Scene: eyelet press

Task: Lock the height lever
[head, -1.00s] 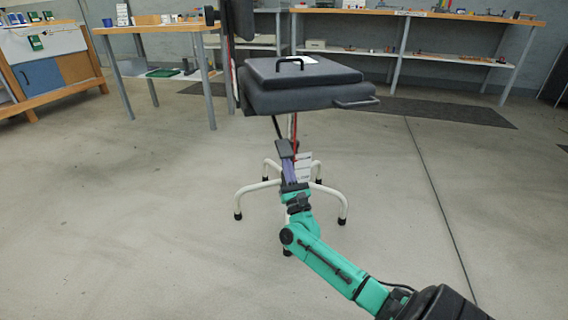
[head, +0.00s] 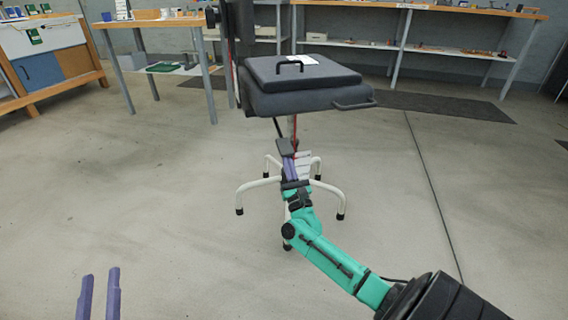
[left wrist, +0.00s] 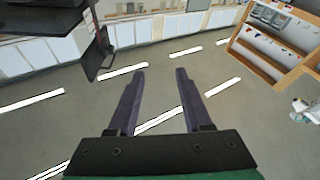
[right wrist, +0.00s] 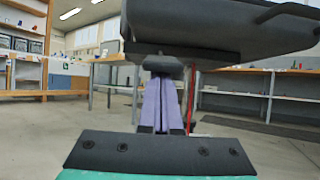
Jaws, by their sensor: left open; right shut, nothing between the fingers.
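The height lever's dark paddle end (head: 285,147) shows under the black padded seat (head: 310,96), on a dark rod. In the right wrist view the dark paddle (right wrist: 163,66) is just beyond my fingertips. My right gripper (head: 288,160) is shut with nothing between its purple fingers, and its tips are at or just under the paddle; I cannot tell if they touch. My left gripper (head: 99,278) is open and empty at the lower left, far from the lever. The left wrist view shows its spread fingers (left wrist: 157,72).
The seat stands on a white-legged base (head: 258,184), with a red rod (head: 294,125) on its column. A grey side handle (head: 354,105) sticks out from the seat. Workbenches (head: 420,10) line the back. The floor to the left and right is clear.

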